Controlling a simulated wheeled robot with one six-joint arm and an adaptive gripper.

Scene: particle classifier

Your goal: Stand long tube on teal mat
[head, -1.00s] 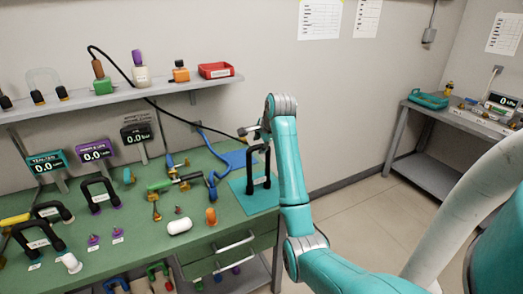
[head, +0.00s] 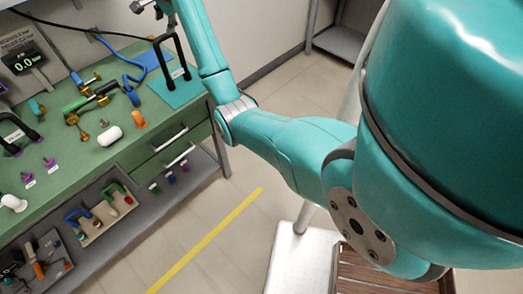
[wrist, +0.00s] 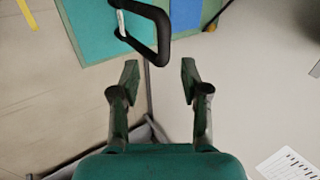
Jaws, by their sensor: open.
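A black U-shaped tube (head: 180,58) with a white label stands upright as an arch on the teal mat (head: 182,94) at the bench's right end. I take it for the long tube. In the wrist view the tube (wrist: 160,38) reaches from the teal mat (wrist: 92,32) toward my gripper. My gripper (wrist: 159,80) is open and empty, its two fingers spread apart. The tube is beyond the fingertips, with a visible gap. In the head view, only part of my gripper shows at the top edge.
A blue mat (head: 151,62) lies behind the teal mat. Blue and green handled tools (head: 95,95), a white capsule (head: 110,136) and an orange piece (head: 138,119) lie to the left on the green bench. Drawers (head: 172,150) are below. The floor right of the bench is clear.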

